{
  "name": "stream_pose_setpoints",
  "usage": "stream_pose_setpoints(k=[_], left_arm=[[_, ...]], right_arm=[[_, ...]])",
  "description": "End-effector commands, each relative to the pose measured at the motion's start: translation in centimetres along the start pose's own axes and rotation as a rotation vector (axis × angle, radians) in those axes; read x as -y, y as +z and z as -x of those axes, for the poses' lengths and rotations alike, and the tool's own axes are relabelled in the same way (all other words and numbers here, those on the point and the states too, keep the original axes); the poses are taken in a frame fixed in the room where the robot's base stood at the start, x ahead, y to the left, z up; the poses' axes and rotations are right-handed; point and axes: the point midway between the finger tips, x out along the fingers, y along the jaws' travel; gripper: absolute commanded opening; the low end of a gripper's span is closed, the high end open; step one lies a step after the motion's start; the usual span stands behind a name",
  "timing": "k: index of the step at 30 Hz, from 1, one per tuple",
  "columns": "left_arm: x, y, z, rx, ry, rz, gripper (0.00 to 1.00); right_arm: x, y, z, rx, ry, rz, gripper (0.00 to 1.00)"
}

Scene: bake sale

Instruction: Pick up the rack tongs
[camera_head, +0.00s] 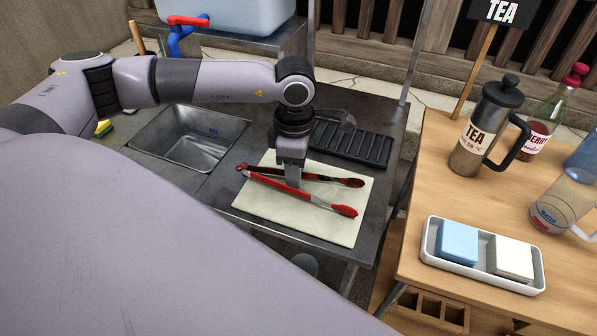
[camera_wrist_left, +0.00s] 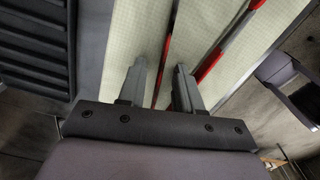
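The rack tongs (camera_head: 325,202) are red and dark metal. They lie spread in a V on a pale mat (camera_head: 345,228), joined end to the left and red tips to the right. My left gripper (camera_head: 292,181) points down over them near their middle. In the left wrist view, its fingers (camera_wrist_left: 160,80) stand apart. One arm of the tongs (camera_wrist_left: 164,55) runs between the fingers, and the other arm (camera_wrist_left: 222,52) passes outside the right-hand finger. I cannot tell whether the fingers touch the mat.
A metal sink (camera_head: 190,140) lies left of the mat. A black ribbed rack (camera_head: 352,142) lies behind it. A wooden table (camera_head: 430,190) to the right holds a tea press (camera_head: 482,130) and a white tray (camera_head: 464,268) with two blocks.

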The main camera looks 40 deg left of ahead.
Motion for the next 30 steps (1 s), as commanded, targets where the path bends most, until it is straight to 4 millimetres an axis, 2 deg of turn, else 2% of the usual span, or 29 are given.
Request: stream_pose_setpoints(k=[4, 7, 8, 22, 26, 30], left_arm=[[0.0, 0.0, 0.0, 0.000, 0.000, 0.000, 0.34], [0.0, 0.0, 0.0, 0.001, 0.000, 0.000, 0.01], [0.0, 0.0, 0.0, 0.001, 0.000, 0.000, 0.00], [-0.1, 0.1, 0.7, 0.003, 0.003, 0.000, 0.00], [-0.1, 0.1, 2.0, 0.004, 0.003, 0.000, 0.00], [-0.1, 0.1, 4.8, 0.005, 0.005, 0.001, 0.00]], right_arm=[[0.0, 0.0, 0.0, 0.000, 0.000, 0.000, 0.43], [0.0, 0.0, 0.0, 0.000, 0.000, 0.000, 0.43], [0.0, 0.0, 0.0, 0.000, 0.000, 0.000, 0.43], [0.0, 0.1, 0.0, 0.000, 0.000, 0.000, 0.43], [0.0, 0.2, -0.1, 0.000, 0.000, 0.000, 0.43], [0.0, 0.3, -0.2, 0.000, 0.000, 0.000, 0.43]])
